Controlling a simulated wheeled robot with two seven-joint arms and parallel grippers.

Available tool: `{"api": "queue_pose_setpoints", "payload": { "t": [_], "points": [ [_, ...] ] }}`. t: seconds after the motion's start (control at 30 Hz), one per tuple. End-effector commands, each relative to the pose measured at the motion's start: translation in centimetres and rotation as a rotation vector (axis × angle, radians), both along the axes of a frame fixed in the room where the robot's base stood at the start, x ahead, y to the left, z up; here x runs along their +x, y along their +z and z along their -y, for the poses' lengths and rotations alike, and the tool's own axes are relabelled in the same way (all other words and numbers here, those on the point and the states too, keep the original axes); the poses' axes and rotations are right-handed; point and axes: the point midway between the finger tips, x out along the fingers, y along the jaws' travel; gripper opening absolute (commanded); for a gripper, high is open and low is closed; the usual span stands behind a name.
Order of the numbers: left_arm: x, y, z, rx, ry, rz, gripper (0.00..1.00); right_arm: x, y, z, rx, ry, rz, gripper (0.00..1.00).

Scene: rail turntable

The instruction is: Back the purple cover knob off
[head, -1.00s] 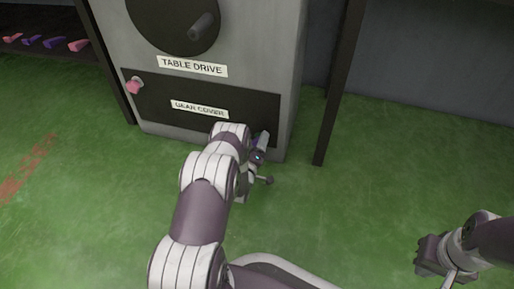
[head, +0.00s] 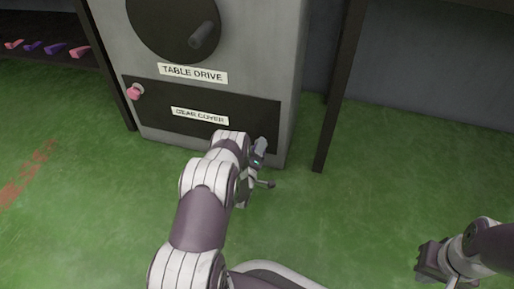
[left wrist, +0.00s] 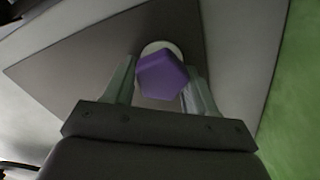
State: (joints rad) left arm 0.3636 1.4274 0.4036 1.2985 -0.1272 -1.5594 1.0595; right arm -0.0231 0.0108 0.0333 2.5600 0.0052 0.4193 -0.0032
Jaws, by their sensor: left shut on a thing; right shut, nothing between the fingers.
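The purple cover knob (left wrist: 162,76) shows in the left wrist view as a hexagonal head on a pale round collar, at a corner of the dark gear cover (left wrist: 85,62). My left gripper (left wrist: 160,85) has a finger on each side of the knob and is shut on it. In the head view my left gripper (head: 259,150) is at the lower right of the gear cover (head: 160,110), and my own arm hides the knob there. My right gripper (head: 430,262) is shut and empty, low at the right, away from the cabinet.
A pink knob (head: 135,91) is at the cover's upper left. Above the cover is the table drive wheel (head: 165,25) with its handle (head: 202,34). A dark post (head: 338,100) stands right of the cabinet. A shelf at left holds several pink and purple pieces (head: 54,48). Green floor is clear.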

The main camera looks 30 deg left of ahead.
Motion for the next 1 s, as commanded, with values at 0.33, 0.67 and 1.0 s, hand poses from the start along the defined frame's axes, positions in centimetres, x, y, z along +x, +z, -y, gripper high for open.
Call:
{"api": "queue_pose_setpoints", "payload": {
  "t": [0.33,0.67,1.0],
  "points": [
    [-0.1,-0.2,0.0,-0.304,-0.001,0.071,0.26,0.0,0.9,0.0,0.0,0.0,0.0,0.0],
    [-0.1,-0.5,0.0,-0.608,-0.002,0.145,0.26,0.0,1.4,0.0,0.0,0.0,0.0,0.0],
    [-0.1,-0.8,0.1,-0.922,-0.002,0.218,0.26,0.0,1.7,0.0,0.0,0.0,0.0,0.0]
  ]
}}
